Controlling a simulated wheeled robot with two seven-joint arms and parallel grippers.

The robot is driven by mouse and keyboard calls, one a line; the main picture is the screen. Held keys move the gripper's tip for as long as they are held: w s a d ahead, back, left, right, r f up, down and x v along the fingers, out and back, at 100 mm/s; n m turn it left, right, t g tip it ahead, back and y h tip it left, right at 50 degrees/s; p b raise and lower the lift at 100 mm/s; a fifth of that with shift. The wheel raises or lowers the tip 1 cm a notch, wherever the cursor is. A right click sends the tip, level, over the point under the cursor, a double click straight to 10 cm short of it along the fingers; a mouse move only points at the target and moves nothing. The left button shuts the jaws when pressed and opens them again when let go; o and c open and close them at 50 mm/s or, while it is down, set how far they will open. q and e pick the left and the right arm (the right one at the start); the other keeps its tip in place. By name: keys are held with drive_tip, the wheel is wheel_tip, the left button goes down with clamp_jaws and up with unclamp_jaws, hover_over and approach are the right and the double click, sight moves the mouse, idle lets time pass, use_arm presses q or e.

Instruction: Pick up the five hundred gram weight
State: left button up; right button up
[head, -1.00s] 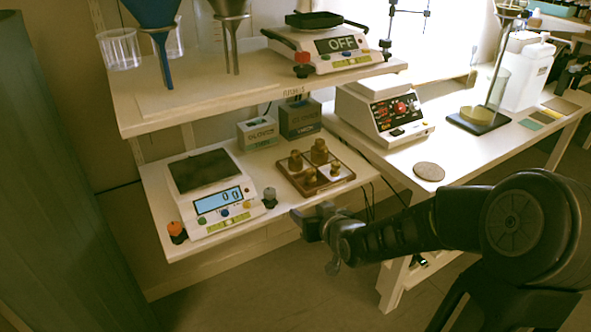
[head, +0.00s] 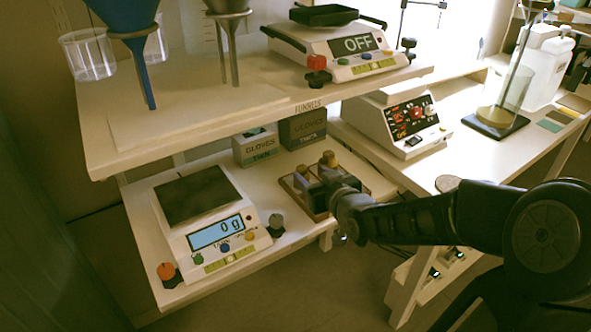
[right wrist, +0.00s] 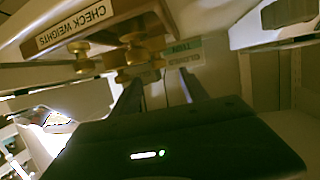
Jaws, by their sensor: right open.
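Brass check weights (head: 329,158) stand in a brown wooden tray (head: 289,187) on the lower shelf. In the right wrist view, several brass weights (right wrist: 133,40) show by the tray's "CHECK WEIGHTS" label (right wrist: 78,33). No mass marking is readable, so I cannot tell which is the five hundred gram one. My right gripper (head: 316,180) is at the tray, its open fingers among the weights and hiding part of them. Its fingers also show in the right wrist view (right wrist: 160,80); whether a weight stands between them is unclear. My left gripper is out of view.
Glove boxes (head: 255,147) stand behind. The upper shelf (head: 190,130), with funnels and a switched-off balance (head: 345,45), overhangs the back.

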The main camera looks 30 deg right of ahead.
sight(302, 168)
drive_tip(key=shift+s+r, duration=0.1)
drive_tip(key=shift+x, duration=1.35)
drive_tip(key=b+x, duration=0.1)
drive_tip(key=x, duration=0.4)
drive_tip(key=shift+f, duration=0.2)
drive_tip(key=shift+c, duration=0.4)
clamp_jaws()
drive_tip(key=shift+r, duration=0.1)
idle(0.5)
